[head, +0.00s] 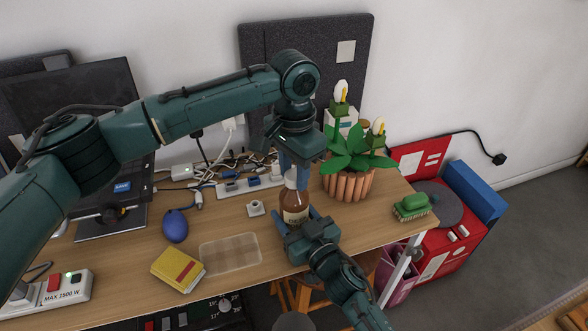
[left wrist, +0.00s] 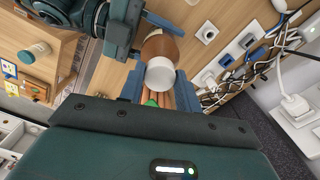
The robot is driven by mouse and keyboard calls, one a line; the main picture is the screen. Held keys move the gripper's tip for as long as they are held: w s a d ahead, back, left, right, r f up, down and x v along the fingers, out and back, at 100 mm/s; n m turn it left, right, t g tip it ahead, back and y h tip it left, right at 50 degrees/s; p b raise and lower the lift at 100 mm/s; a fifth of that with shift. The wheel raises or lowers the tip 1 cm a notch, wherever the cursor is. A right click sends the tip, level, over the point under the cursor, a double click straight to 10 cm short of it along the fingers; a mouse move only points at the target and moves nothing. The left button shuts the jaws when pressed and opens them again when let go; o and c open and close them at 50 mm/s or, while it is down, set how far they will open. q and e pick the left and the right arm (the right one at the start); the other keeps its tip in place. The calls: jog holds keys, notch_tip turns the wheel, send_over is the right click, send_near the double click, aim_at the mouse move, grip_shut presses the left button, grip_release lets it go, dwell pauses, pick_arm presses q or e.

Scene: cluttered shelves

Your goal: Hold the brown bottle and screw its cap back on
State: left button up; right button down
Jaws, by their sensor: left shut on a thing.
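The brown bottle (head: 294,207) stands upright on the wooden desk near its front edge, a pale label on its front. Its white cap (head: 291,174) is at the top of the bottle; whether it is fully seated cannot be told. My left gripper (head: 291,168) points down from above and is shut on the cap. In the left wrist view the cap (left wrist: 160,75) lies between its fingers, with the brown bottle (left wrist: 162,47) beyond. My right gripper (head: 298,220) comes from the front with a finger on each side of the bottle body and appears shut on it.
A potted plant (head: 347,178) stands close right of the bottle. A green brush (head: 411,206) is at the right edge. Power strips and cables (head: 240,186) lie behind. A clear tray (head: 230,252), yellow book (head: 178,269) and blue mouse (head: 175,226) are to the left.

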pick_arm(q)
jog(key=o, duration=1.1)
jog(key=shift+o, duration=0.2)
notch_tip(320, 180, up, 12)
pick_arm(e)
jog(key=shift+c, duration=2.2)
grip_release()
pick_arm(q)
jog(key=shift+r, duration=0.25)
pick_arm(e)
jog(key=v, duration=1.3)
